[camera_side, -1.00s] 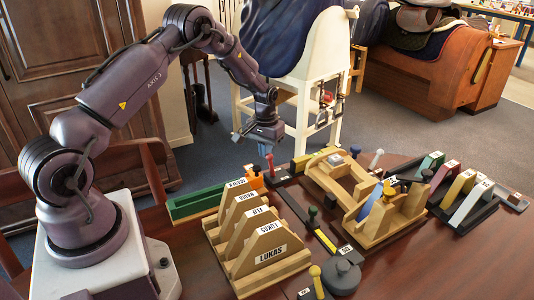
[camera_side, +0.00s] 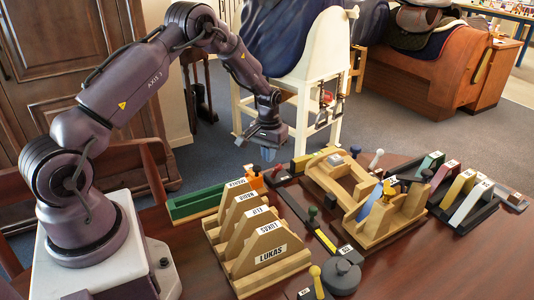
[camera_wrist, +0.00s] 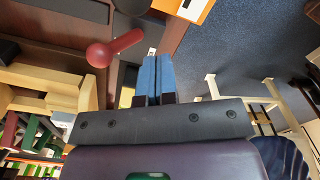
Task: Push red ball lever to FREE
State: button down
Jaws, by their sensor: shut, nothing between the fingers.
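The red ball lever (camera_wrist: 99,54) shows in the wrist view left of my fingertips, its red arm running right and up from the ball. In the side view it is mostly hidden by my fingers. My gripper (camera_wrist: 158,58) is shut and empty, its two blue fingers together. The fingertips are apart from the ball in the picture, just right of the lever arm. In the side view my gripper (camera_side: 268,155) points down over the far end of the dark lever base (camera_side: 282,177). A small white label (camera_wrist: 151,51) by the fingertips is too small to read.
An orange block (camera_side: 257,172) and a green tray (camera_side: 194,203) stand left of the lever. A wooden rack with name cards (camera_side: 268,256) is in front. Bare table lies at the front right.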

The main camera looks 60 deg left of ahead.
jog(key=shift+a, duration=0.45)
notch_tip(320, 180, up, 7)
dwell(0.6)
jog(key=s+d+r+m+t, duration=0.5)
jog(key=s+d+r+m, duration=0.1)
jog(key=s+d+r, duration=1.4)
jog(key=s+r, duration=0.2)
jog(key=s, duration=0.2)
jog(key=shift+s+d+r+t, duration=0.25)
jog(key=shift+s+t, duration=0.05)
